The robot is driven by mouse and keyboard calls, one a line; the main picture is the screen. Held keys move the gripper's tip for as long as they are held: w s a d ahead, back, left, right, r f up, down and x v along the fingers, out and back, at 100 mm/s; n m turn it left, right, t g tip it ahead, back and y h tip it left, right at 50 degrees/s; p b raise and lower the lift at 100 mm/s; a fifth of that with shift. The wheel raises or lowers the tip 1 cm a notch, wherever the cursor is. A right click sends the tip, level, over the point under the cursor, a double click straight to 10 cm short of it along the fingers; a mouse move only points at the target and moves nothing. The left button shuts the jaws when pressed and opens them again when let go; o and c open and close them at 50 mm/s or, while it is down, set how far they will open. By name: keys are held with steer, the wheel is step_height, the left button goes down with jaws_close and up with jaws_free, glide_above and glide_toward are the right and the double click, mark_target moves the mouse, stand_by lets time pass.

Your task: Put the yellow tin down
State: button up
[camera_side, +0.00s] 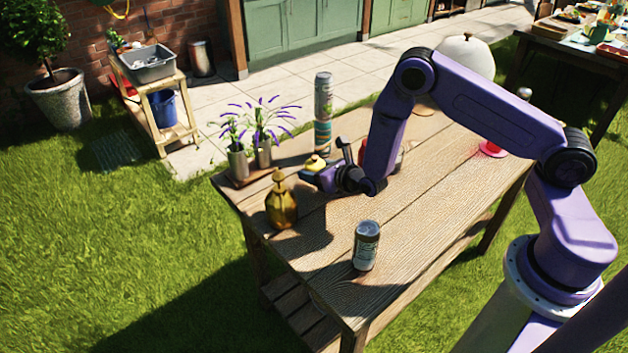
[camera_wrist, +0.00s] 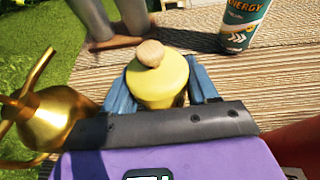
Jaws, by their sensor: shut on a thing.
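The yellow tin (camera_wrist: 160,82) is held between the two blue fingers of my gripper (camera_wrist: 163,90) in the wrist view. It has a round, pale brown knob on top and looks about upright. In the side view, the yellow tin (camera_side: 315,163) shows at the end of my gripper (camera_side: 317,174), over the left part of the wooden table (camera_side: 430,185). My gripper hides the tin's lower part. I cannot tell whether its base touches the table.
A brass bottle (camera_side: 282,205) stands close in front. Metal pots of lavender (camera_side: 238,162) stand at the left end. A tall printed can (camera_side: 323,115) stands behind. A grey can (camera_side: 366,246) stands near the front edge. The tabletop between the brass bottle and grey can is clear.

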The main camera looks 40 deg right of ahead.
steer(key=shift+w+f, duration=0.3)
steer(key=shift+f, duration=1.55)
steer(key=shift+f, duration=0.15)
steer(key=o, duration=1.1)
steer(key=shift+r, duration=0.2)
steer(key=v, duration=1.2)
steer(key=shift+a, duration=0.1)
